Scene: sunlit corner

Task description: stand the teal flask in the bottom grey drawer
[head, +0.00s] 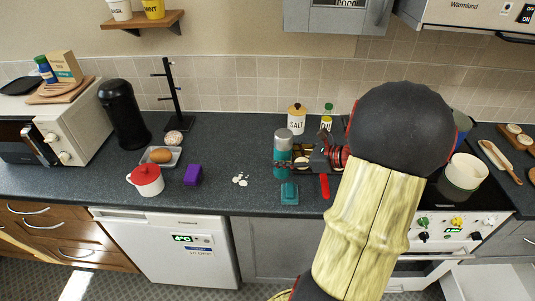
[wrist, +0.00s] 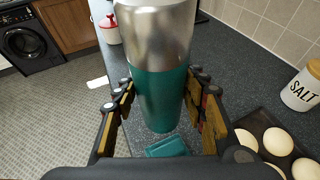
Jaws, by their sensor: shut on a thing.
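The teal flask (head: 282,142), with a silver upper part, is upright over the counter left of my arm. My gripper (head: 291,164) is shut on it from the right. In the wrist view the flask (wrist: 163,85) stands between the two fingers of my gripper (wrist: 163,108). I cannot tell whether its base touches the counter. At the lower right of the head view, a pale open drawer (head: 490,279) shows below a grey drawer front (head: 518,243); it is cut off by the frame edge and looks empty where it shows.
A teal box (head: 289,194) and a red object (head: 324,186) lie near the counter's front edge. Eggs in a dark tray (wrist: 240,115) and a salt jar (head: 296,120) are close to my gripper. A cream pot (head: 465,172) stands on the stove. Bare counter (head: 225,160) lies left of the flask.

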